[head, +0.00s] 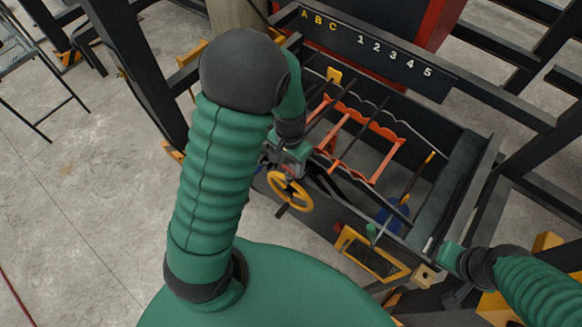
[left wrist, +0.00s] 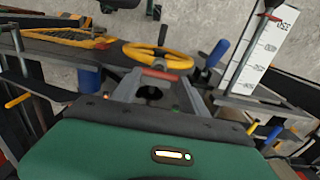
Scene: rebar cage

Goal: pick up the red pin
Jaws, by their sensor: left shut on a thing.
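My left gripper (head: 283,163) is at the near left rim of the dark rebar box, above the yellow handwheel (head: 290,190). In the left wrist view its grey fingers (left wrist: 155,88) are closed around a short red bar, which looks like the red pin (left wrist: 162,75). The pin lies crosswise at the fingertips, in front of the yellow wheel; its ends are partly hidden by the fingers.
The box (head: 455,170) holds orange wavy racks (head: 352,135) and dark bars. A board (head: 365,42) with letters and numbers runs along its back. A yellow-framed panel (head: 372,257) is on the near side.

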